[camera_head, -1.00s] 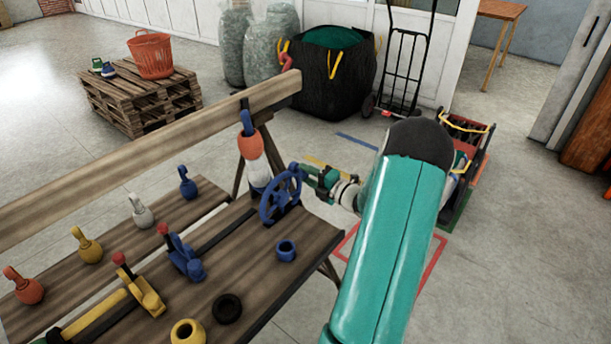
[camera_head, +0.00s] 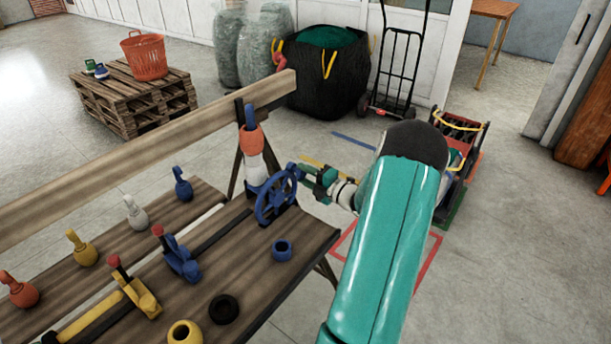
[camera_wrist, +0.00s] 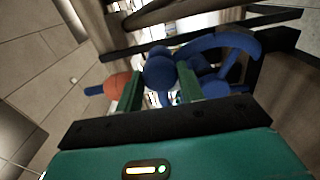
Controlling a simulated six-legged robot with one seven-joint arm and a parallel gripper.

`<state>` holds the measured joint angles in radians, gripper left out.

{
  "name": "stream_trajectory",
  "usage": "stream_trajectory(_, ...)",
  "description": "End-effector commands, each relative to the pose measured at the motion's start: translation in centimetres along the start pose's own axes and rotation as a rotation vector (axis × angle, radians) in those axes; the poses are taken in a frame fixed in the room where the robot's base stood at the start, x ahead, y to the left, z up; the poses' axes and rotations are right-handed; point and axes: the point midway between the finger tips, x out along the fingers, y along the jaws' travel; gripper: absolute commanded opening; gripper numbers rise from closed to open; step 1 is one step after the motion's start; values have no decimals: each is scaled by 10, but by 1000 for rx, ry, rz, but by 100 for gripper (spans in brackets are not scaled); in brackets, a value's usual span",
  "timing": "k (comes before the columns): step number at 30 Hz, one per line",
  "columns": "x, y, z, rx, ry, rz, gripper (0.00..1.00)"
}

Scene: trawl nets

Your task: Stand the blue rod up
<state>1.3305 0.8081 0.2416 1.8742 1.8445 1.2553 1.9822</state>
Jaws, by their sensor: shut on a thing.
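The blue rod (camera_head: 250,115) is at the far end of the bench, nearly upright with a slight lean. An orange float (camera_head: 251,141) and a white float (camera_head: 254,167) are around it, so only its top end shows. Beside it stands a blue handwheel (camera_head: 275,197) with a blue crank knob. My gripper (camera_head: 302,174) is at the wheel's right side, shut on that knob (camera_wrist: 160,72). In the wrist view the green fingers are on both sides of the knob, with the rod's end (camera_wrist: 94,90) and orange float at left.
The bench (camera_head: 240,290) carries a blue ring (camera_head: 282,250), a black ring (camera_head: 223,309), a yellow ring (camera_head: 185,333) and blue and yellow lever brackets. A wooden beam (camera_head: 150,145) runs behind the rod. Several small floats line the left plank. Floor right of the bench is mostly open.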

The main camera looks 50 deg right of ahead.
Motion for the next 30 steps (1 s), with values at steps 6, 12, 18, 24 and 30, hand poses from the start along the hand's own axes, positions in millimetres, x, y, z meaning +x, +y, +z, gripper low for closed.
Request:
stream_trajectory(6, -2, -2, 2, 1, -5, -4, 58)
stream_trajectory(12, -2, -1, 1, 1, -3, -3, 58)
stream_trajectory(18, -21, -1, 2, -1, -5, -4, 58)
stream_trajectory(24, -63, -1, 1, 1, -7, -3, 58)
stream_trajectory(30, -107, -1, 1, 1, -7, -3, 58)
